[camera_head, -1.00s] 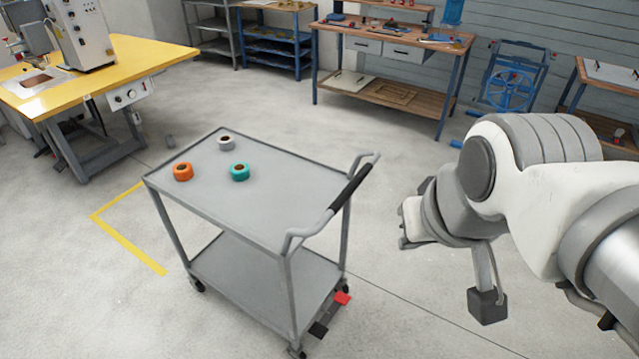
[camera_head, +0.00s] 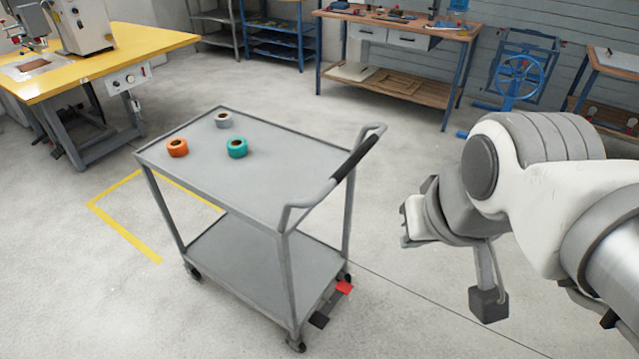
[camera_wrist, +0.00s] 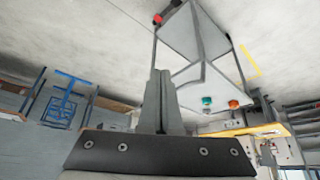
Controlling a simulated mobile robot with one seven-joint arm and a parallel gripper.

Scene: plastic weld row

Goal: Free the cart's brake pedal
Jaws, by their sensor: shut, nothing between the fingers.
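The grey two-shelf cart (camera_head: 290,150) stands on the floor at the middle of the head view, its handle (camera_head: 355,158) toward my arm. Low at its near right end are a red pedal (camera_head: 344,287) and a black pedal (camera_head: 319,320). Which one is the brake is not marked. My gripper (camera_head: 405,228) is right of the cart, above pedal height and apart from it. In the wrist view my gripper (camera_wrist: 160,75) is shut and empty. The red pedal (camera_wrist: 157,19) and the cart (camera_wrist: 196,40) show beyond the fingers, near the top.
Orange (camera_head: 177,148), grey (camera_head: 223,120) and teal (camera_head: 237,148) rolls lie on the cart's top. Yellow floor tape (camera_head: 125,232) runs left of and behind the cart. A yellow table (camera_head: 130,55) stands back left, a workbench (camera_head: 400,85) behind. Floor right of the cart is clear.

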